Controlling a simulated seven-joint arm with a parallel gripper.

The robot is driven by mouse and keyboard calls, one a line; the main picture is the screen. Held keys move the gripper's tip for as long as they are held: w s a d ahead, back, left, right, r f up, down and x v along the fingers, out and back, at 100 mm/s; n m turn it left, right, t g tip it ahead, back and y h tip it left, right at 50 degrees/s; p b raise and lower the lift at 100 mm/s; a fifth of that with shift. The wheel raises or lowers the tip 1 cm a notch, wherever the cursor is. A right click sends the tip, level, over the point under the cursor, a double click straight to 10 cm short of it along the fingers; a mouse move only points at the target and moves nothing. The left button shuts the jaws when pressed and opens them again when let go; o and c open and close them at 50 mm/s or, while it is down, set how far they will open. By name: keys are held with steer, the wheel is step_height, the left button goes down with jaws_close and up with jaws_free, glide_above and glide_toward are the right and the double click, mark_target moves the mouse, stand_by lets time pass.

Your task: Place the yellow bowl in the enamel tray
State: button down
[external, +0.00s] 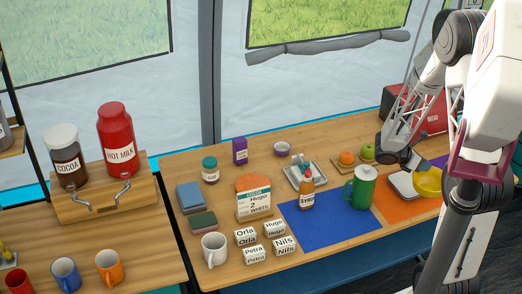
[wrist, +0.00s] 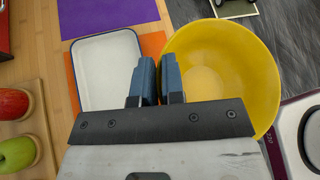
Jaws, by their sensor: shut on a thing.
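The yellow bowl (external: 428,184) is at the right in the external view and fills the right half of the wrist view (wrist: 222,75). My gripper (wrist: 160,75) is shut on the bowl's rim, with one finger on each side of its wall. In the external view my gripper (external: 417,168) is beside the bowl at its upper left. The white enamel tray (external: 402,186) with a dark rim lies on the orange mat, just left of the bowl; it looks empty in the wrist view (wrist: 106,72). The gap between bowl and table is hard to judge.
A green mug (external: 360,187) stands left of the tray. An orange (external: 347,158) and a green apple (external: 368,151) lie behind it on a wooden board. A purple mat (wrist: 100,14) lies beyond the tray. A red box (external: 400,108) stands at the back right.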

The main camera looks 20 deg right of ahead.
mark_target(411, 174)
steer(key=shift+f, duration=2.85)
steer(key=w+d, duration=0.3)
steer(key=w, duration=0.4)
steer(key=w+d+f, duration=0.1)
steer(key=w+d, duration=0.3)
steer(key=w, duration=0.3)
steer(key=shift+d+f, duration=0.2)
steer(key=shift+f, duration=0.05)
steer(key=shift+w, duration=0.1)
steer(key=shift+f, duration=1.75)
steer(key=c, duration=1.2)
jaws_free()
